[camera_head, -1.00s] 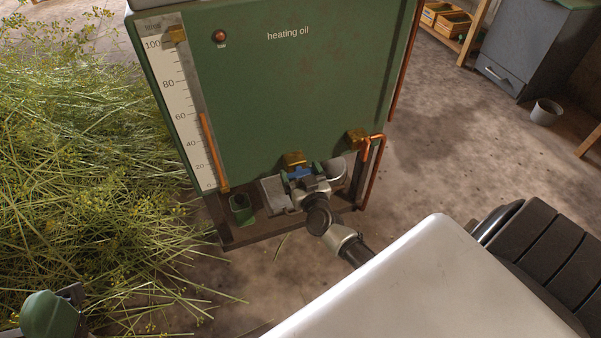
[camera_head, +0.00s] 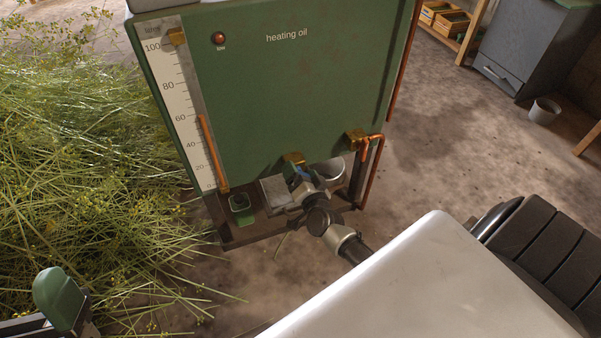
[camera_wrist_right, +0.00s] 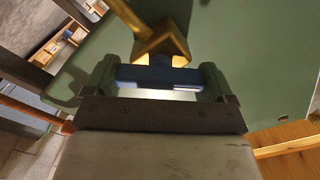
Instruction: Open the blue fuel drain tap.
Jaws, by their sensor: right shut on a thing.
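The blue tap handle (camera_head: 303,173) is at the low front of the green heating oil tank, under a brass fitting (camera_head: 293,159). My right gripper (camera_head: 300,180) is shut on it. In the right wrist view the blue handle (camera_wrist_right: 160,77) lies across between the two green finger pads, below the brass body (camera_wrist_right: 160,42). In the head view the gripper hides most of the handle. My left gripper (camera_head: 60,300) is at the lower left corner, away from the tank; only one green finger shows clearly.
The green tank (camera_head: 300,90) has a level scale (camera_head: 180,100) on its left. Copper pipe (camera_head: 374,170) runs at right. Cut herbs (camera_head: 90,170) cover the left floor.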

